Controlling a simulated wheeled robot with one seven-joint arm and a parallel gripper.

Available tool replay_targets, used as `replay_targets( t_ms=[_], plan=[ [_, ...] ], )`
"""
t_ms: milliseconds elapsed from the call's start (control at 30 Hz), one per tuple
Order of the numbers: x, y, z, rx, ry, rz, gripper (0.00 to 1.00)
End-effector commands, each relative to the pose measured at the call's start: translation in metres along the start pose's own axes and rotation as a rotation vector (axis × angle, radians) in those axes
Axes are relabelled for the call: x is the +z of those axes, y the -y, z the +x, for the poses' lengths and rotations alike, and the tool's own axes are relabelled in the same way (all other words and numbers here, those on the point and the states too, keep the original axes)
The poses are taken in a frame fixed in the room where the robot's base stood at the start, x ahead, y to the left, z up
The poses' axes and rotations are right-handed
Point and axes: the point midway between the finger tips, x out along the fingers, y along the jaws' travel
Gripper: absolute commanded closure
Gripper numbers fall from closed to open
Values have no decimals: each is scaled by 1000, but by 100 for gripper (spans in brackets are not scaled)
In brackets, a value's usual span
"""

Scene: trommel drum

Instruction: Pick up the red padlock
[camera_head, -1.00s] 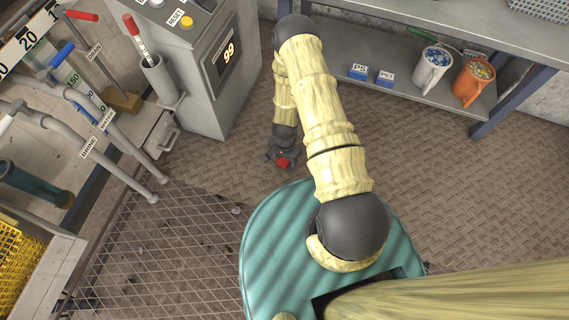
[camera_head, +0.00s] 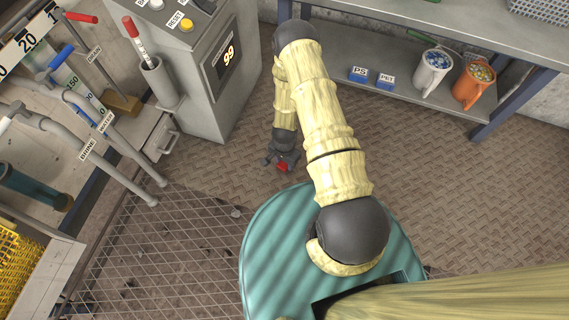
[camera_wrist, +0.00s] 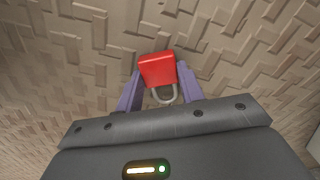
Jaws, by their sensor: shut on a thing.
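The red padlock (camera_wrist: 158,71) shows in the wrist view with its red body outward and its pale shackle toward my palm. My gripper (camera_wrist: 160,82) is shut on it, with a purple finger on each side. In the head view the padlock (camera_head: 283,167) is a small red patch at the end of my gripper (camera_head: 281,163), over the patterned floor. The head view does not clearly show how far it is above the floor.
A grey control cabinet (camera_head: 222,90) with a lit display stands to the left of my arm. A metal mesh (camera_head: 165,245) lies at lower left. The floor (camera_head: 470,190) at right is clear.

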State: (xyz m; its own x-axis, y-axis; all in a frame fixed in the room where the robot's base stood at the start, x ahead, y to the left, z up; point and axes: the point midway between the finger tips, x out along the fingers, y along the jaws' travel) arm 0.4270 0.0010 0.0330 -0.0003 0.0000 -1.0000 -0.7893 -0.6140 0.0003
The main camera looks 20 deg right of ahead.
Motion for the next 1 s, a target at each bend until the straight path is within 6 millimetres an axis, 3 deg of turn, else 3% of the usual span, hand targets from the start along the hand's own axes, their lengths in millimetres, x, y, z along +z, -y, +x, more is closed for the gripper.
replay_targets(
  t_ms=[267, 800, 1000],
  plan=[
    [0, 0, -7, 0, 0, 0, 92],
    [0, 0, -92, -1, -1, -1, 92],
    [0, 0, -101, 0, 0, 0, 92]
  ],
)
